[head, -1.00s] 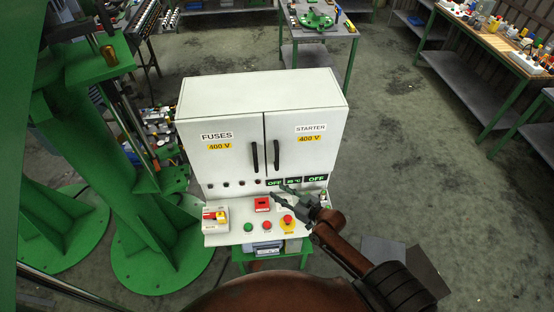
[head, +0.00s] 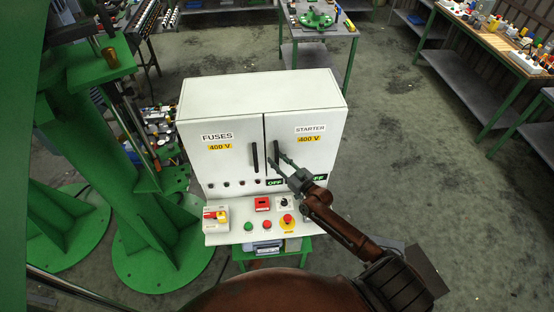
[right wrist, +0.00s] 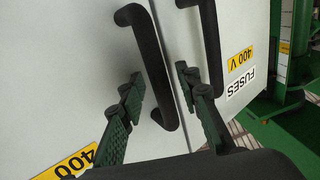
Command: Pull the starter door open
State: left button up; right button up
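The starter door (head: 322,155) is the right door of the white cabinet and is closed. Its black vertical handle (head: 277,149) stands beside the gap between the two doors. My right gripper (head: 277,169) is at the lower part of this handle. In the right wrist view, my right gripper (right wrist: 158,76) is open, with one finger on each side of the starter handle (right wrist: 146,55). I see gaps between the fingers and the handle; I cannot tell if either finger touches it. My left gripper is not in view.
The fuses door (head: 228,160) is closed, and its black handle (head: 255,157) is close to my right gripper. Below the doors is a sloped panel with a red emergency button (head: 287,218), other buttons and switches. A green machine stand (head: 100,170) is at the left.

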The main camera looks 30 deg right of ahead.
jog(key=shift+w, duration=0.1)
jog(key=shift+c, duration=0.6)
grip_shut()
